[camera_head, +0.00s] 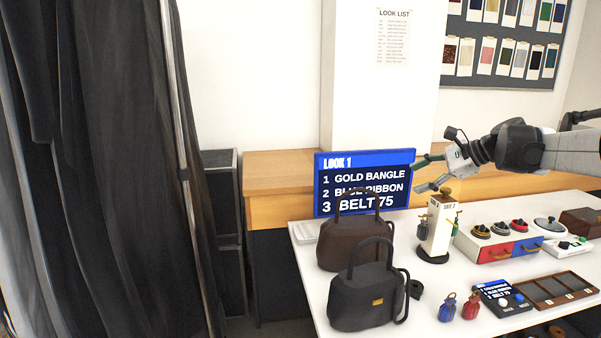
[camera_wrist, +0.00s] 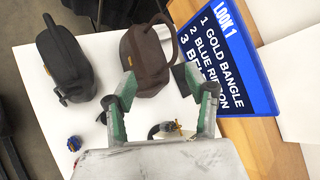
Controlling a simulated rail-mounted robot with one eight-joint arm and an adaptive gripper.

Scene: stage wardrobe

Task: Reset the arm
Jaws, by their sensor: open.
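My gripper (camera_head: 420,175) is open and reaches in from the right above the white table (camera_head: 425,315), pointing left. Its fingers are just above and beside the top of a white stand (camera_head: 438,225) with small pouches hanging at its sides. In the wrist view my gripper (camera_wrist: 168,85) has its two green-padded fingers apart. Nothing is visible held between them; a brown handbag (camera_wrist: 148,60) shows beyond. I cannot tell whether a finger touches the stand.
A blue sign (camera_head: 325,180) stands behind the brown handbag (camera_head: 345,240) and a black handbag (camera_head: 365,295). Blue and red pouches, a small screen (camera_head: 502,297), a compartment tray (camera_head: 550,290) and a drawer box (camera_head: 500,245) crowd the right. Dark curtains (camera_head: 110,160) hang left.

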